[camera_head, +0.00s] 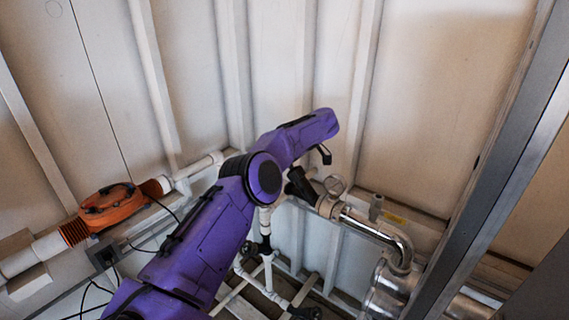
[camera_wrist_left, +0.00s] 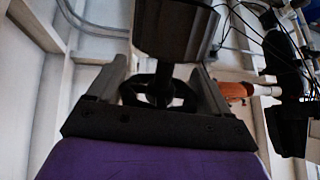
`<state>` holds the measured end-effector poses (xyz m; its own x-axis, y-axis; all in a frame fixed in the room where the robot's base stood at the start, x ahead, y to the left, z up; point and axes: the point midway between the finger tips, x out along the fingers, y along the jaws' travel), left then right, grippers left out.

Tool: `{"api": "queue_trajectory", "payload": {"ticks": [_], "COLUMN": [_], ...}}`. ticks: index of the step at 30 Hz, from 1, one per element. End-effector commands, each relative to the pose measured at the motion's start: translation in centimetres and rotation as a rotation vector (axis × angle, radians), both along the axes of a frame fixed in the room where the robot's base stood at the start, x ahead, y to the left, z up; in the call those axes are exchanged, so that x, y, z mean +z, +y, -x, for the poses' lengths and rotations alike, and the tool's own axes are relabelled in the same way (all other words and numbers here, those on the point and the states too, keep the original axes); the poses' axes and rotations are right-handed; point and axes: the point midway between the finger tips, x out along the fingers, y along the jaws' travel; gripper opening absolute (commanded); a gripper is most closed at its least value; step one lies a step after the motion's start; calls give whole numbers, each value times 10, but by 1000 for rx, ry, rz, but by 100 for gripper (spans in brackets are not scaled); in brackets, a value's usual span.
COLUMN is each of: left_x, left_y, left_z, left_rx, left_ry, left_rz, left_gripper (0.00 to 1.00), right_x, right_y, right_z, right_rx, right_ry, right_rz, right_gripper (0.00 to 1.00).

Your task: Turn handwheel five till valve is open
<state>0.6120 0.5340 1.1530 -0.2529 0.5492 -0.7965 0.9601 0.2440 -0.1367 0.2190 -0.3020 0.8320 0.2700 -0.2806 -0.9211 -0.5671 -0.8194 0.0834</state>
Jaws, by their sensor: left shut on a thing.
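My left arm crosses the head view in purple. Its gripper is mostly hidden behind the wrist there; a dark finger (camera_head: 325,155) shows below it. In the left wrist view the left gripper (camera_wrist_left: 162,75) has a finger on each side of a dark handwheel (camera_wrist_left: 158,95) and is shut on it. Part of the wheel's rim is hidden by the fingers and gripper base. A large dark block (camera_wrist_left: 176,28) stands just beyond the wheel. I cannot read the wheel's number or how far the valve is turned. My right gripper is not in view.
A round gauge (camera_head: 334,186) and a shiny bent pipe (camera_head: 385,235) stand right of my wrist. An orange unit (camera_head: 112,207) sits on a white pipe at the left, with loose black cables below. A grey metal post (camera_head: 500,170) crosses the right side.

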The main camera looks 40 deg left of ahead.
Motion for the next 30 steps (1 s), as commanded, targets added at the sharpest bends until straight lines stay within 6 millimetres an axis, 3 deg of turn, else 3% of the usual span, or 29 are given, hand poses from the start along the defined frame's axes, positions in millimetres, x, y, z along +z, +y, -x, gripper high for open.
{"api": "queue_trajectory", "payload": {"ticks": [17,18,20,26,30], "left_x": [2,2,2,2,15], "left_y": [1,1,1,1,-3], "left_z": [0,0,0,0,1], "left_rx": [11,11,11,12,16], "left_ry": [11,11,11,11,8], "left_rz": [-3,-4,-3,-2,-1], "left_gripper": [49,86,100,100,100], "right_x": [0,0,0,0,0], "right_y": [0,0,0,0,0], "right_z": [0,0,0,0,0], "right_rx": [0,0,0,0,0], "right_ry": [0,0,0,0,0], "right_rz": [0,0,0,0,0], "right_gripper": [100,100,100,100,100]}}
